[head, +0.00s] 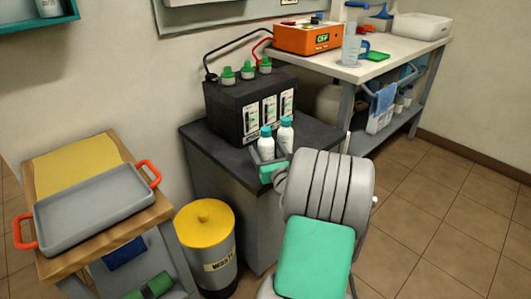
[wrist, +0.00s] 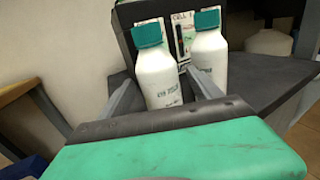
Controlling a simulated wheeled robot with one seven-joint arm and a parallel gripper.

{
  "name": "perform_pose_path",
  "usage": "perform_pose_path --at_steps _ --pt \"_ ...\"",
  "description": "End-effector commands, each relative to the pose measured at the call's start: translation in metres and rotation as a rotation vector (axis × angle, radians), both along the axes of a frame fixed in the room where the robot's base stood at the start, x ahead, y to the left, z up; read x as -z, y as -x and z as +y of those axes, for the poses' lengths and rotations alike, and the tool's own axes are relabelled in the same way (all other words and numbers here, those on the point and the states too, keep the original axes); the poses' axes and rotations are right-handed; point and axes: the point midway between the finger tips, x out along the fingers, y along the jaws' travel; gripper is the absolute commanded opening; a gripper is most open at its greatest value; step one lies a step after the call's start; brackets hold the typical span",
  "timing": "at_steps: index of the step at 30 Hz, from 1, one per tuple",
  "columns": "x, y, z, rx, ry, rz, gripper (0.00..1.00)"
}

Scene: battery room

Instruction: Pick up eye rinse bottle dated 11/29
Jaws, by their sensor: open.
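Two white bottles with teal caps stand upright side by side at the front of the dark cabinet top. The left bottle (head: 266,147) also shows in the wrist view (wrist: 157,78), with small dark print on its front. The right bottle (head: 286,133) shows behind and right of it in the wrist view (wrist: 211,60). The dates are too small to read. My gripper (wrist: 165,100) is open, with one finger on each side of the left bottle's lower body. I cannot tell whether either finger touches it. The green gripper body hides the bottle's base.
A black battery (head: 250,108) stands behind the bottles on the cabinet (head: 325,135). A yellow-lidded waste bin (head: 206,225) and a cart with a grey tray (head: 95,195) are at left. A white bench (head: 400,55) with an orange charger (head: 308,37) is behind.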

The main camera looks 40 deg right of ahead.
Motion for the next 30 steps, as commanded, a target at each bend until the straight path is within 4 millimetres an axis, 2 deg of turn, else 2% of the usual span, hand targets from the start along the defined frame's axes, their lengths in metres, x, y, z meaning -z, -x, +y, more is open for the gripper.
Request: perform_pose_path --at_steps 3,9,30 --pt "0.0015 -0.0101 -0.0035 0.000 0.000 0.001 0.74" --pt "0.0004 -0.0105 -0.0037 0.000 0.001 0.001 0.73" --pt "0.0005 -0.0101 -0.0035 -0.001 0.001 0.003 0.15"
